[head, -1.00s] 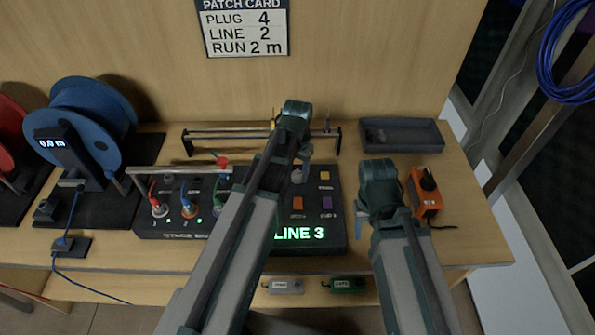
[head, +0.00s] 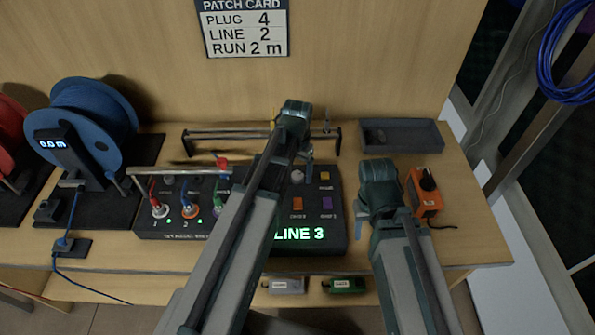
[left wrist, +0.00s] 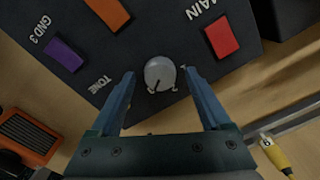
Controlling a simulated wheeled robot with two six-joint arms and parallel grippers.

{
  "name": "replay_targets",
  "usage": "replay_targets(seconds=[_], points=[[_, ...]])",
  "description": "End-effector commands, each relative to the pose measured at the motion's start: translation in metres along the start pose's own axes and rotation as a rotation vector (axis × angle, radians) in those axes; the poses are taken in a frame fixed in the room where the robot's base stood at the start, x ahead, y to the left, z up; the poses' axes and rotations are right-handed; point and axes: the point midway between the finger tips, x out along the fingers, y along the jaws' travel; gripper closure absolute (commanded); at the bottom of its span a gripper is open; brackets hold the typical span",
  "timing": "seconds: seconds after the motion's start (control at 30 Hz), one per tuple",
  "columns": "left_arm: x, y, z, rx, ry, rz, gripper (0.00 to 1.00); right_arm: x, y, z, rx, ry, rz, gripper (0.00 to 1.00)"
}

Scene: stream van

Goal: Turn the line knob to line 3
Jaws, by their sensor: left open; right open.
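The line knob (head: 297,176) is a small round light-grey knob on the dark stage box (head: 338,232), whose green display (head: 299,234) reads LINE 3. It also shows in the left wrist view (left wrist: 160,70), between the blue fingertips, with a gap on each side. My left gripper (head: 307,154) is open.
Orange (head: 297,203), purple (head: 327,203) and yellow (head: 325,175) buttons surround the knob. Red and blue plugs stand at the box's left. The patch card (head: 244,30) reads LINE 2. A grey tray (head: 402,148) and an orange device (head: 416,205) lie right.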

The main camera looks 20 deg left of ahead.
Motion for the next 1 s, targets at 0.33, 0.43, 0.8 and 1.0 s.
replay_targets(seconds=[0.33,0.43,0.8,1.0], points=[[-0.039,0.000,0.000,0.000,0.000,0.000,0.20,-0.039,0.004,0.002,0.000,0.000,0.000,0.50],[-0.055,0.000,0.000,0.000,0.000,0.000,0.20,-0.055,0.005,0.003,0.000,0.000,0.000,0.50],[-0.113,0.000,0.000,0.000,0.000,0.000,0.20,-0.112,0.011,0.007,-0.001,0.000,0.000,0.50],[-0.133,0.000,0.000,0.001,0.000,0.000,0.20,-0.133,0.013,0.008,-0.002,0.000,0.000,0.50]])
